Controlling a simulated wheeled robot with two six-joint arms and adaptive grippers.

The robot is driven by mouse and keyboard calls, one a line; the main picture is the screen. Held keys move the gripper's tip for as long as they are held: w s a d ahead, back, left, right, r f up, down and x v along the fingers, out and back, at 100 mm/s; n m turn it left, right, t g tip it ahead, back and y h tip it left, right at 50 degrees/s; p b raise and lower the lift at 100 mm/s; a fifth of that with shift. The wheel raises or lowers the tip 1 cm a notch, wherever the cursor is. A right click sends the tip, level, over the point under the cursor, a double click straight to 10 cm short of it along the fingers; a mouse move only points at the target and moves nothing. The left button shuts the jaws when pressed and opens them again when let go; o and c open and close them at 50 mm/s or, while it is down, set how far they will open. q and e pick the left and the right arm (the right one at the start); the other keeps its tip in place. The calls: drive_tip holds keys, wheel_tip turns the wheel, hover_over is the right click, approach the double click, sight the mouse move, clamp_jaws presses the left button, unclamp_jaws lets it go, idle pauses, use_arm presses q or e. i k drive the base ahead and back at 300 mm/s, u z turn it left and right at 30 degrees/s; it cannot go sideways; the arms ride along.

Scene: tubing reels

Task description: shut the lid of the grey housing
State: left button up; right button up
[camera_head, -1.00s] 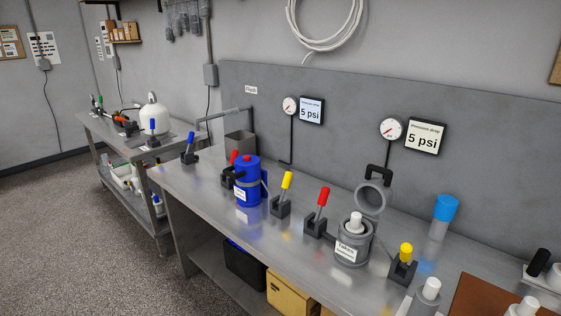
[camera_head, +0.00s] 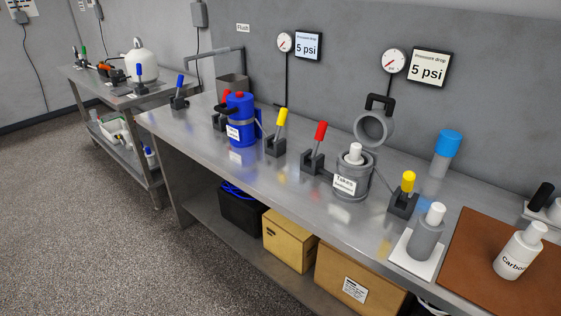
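The grey housing (camera_head: 352,180) stands upright on the steel bench, right of the middle, with a white label on its front. A white cartridge (camera_head: 354,153) sticks up out of its top. Its round grey lid (camera_head: 373,128) is swung up and open behind the housing, with a black handle (camera_head: 380,102) at its top. Neither of my grippers shows in the head view.
A red-handled valve (camera_head: 316,148) stands left of the housing and a yellow-handled valve (camera_head: 405,194) right of it. A blue housing (camera_head: 240,122) is further left. A grey bottle (camera_head: 428,232) and a white bottle (camera_head: 520,252) stand front right.

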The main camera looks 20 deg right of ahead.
sight(373, 127)
drive_tip(key=z, duration=0.7)
drive_tip(key=i, duration=1.35)
drive_tip(key=u, duration=0.15)
